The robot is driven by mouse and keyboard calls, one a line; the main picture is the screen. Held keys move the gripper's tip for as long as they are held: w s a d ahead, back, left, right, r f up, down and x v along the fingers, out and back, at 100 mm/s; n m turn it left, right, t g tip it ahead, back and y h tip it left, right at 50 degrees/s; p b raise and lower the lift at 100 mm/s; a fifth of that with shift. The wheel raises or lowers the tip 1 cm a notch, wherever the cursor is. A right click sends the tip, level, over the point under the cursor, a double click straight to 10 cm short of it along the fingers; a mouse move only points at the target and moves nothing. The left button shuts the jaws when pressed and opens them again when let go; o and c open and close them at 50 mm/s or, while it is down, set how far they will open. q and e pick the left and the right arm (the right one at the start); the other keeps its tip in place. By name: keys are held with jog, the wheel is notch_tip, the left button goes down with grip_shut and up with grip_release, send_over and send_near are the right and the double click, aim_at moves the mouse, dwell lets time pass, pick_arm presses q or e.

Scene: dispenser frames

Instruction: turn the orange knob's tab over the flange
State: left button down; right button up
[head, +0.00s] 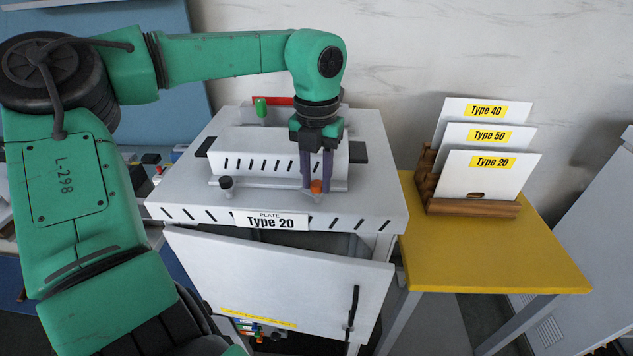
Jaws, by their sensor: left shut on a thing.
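The orange knob (316,187) stands at the front right of the white dispenser top, close to the front edge of the slotted white block. My left gripper (317,180) reaches down over it from above, its fingers shut on the knob. The knob's tab and the flange (270,184) meet close by the fingers; I cannot tell which way the tab points. A dark knob (227,184) stands at the left end of the same flange. My right gripper is not in view.
A plate labelled Type 20 (270,221) sits on the dispenser's front edge. Below it a white door (280,275) with a dark handle stands ajar. A yellow table (490,245) at right bears a wooden rack (475,207) of labelled plates. A green knob (261,108) is behind the block.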

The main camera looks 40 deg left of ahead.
pick_arm(q)
jog(key=m, duration=0.5)
jog(key=shift+m+b, duration=0.3)
jog(key=m, duration=0.3)
jog(key=shift+a, duration=0.1)
jog(key=shift+m, duration=1.7)
jog(key=shift+f, duration=0.1)
jog(key=c, duration=0.6)
grip_release()
jog(key=shift+c, duration=0.2)
jog(key=shift+o, duration=0.3)
jog(key=shift+w, duration=0.15)
